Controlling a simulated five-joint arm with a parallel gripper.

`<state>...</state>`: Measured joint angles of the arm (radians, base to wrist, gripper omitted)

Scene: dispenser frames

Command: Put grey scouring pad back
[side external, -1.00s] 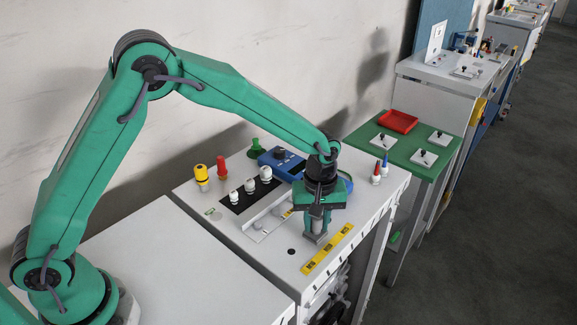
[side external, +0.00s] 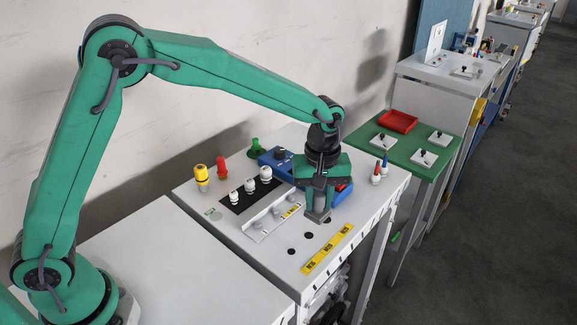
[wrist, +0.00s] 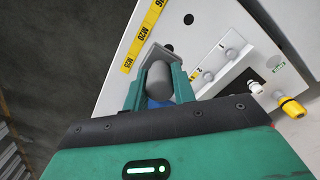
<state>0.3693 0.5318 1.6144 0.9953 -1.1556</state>
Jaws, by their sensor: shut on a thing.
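The grey scouring pad (wrist: 158,82) shows in the wrist view as a rounded grey piece between my green jaws. My gripper (side external: 318,206) is shut on it and points down over the white bench top. In the side view the pad (side external: 319,214) shows only in part at the jaw tips, above the bench. Dark round holes (side external: 308,236) lie on the bench just in front of and below the gripper. A pale strip (side external: 248,233) with round grey pieces and numbers lies to the left; its right end is close to the gripper.
A yellow label strip (side external: 327,248) lies along the front edge. A blue unit (side external: 274,161) is behind the gripper, and red and blue-tipped bottles (side external: 380,172) stand to its right. White-topped knobs (side external: 250,186) and yellow (side external: 201,177) and red (side external: 222,167) pieces stand at the left.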

